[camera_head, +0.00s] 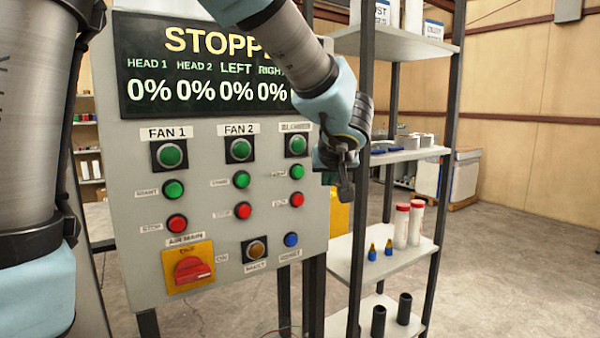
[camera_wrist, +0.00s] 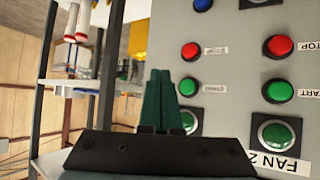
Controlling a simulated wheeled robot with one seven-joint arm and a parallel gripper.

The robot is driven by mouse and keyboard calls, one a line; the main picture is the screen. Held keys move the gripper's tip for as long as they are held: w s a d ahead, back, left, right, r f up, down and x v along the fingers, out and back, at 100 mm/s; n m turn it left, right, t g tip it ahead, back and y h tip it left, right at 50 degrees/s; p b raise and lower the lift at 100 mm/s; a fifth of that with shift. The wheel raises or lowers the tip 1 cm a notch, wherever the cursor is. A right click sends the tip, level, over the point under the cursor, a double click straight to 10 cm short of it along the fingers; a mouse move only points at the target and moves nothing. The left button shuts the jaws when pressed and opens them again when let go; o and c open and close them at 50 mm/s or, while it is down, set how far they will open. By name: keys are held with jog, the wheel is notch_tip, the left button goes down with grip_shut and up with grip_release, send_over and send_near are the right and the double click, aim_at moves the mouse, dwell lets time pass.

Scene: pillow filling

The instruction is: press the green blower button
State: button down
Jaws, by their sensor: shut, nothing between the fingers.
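The blower column is on the right of the grey control panel (camera_head: 240,205). It has a large green button (camera_head: 297,145) under a partly hidden label, a small green button (camera_head: 297,171) and a red button (camera_head: 297,199). In the wrist view the small green button (camera_wrist: 188,87) is just right of my fingertips, and the large green one (camera_wrist: 189,121) is partly hidden behind the fingers. My gripper (camera_head: 346,196) hangs right of the panel's edge; its fingers (camera_wrist: 159,73) are shut and empty. I see no contact with a button.
The display (camera_head: 200,65) reads "STOPPE", cut off by my arm, with several 0% values. FAN 1 and FAN 2 columns, a red rotary switch (camera_head: 192,269) and a blue button (camera_head: 291,240) share the panel. Shelves (camera_head: 385,250) with bottles stand close on the right.

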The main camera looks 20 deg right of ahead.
aim_at(303, 176)
jog(key=shift+w+a+p, duration=0.15)
jog(key=shift+w+a, duration=0.1)
jog(key=shift+w, duration=1)
jog(key=shift+w+a+p, duration=0.2)
jog(key=shift+w+a, duration=0.05)
jog(key=shift+w, duration=1)
jog(key=shift+w+a+p, duration=0.15)
jog(key=shift+w+a, duration=0.1)
jog(key=shift+w, duration=1)
jog(key=shift+w, duration=0.15)
jog(key=shift+w+a+b, duration=0.1)
jog(key=shift+w+b, duration=0.2)
jog(key=shift+b, duration=0.15)
jog(key=shift+w+a+b, duration=0.1)
jog(key=shift+w+b, duration=0.2)
jog(key=shift+w, duration=0.2)
jog(key=shift+s+b, duration=0.6)
jog(key=shift+s, duration=0.35)
jog(key=shift+s+d, duration=0.1)
jog(key=shift+d, duration=0.1)
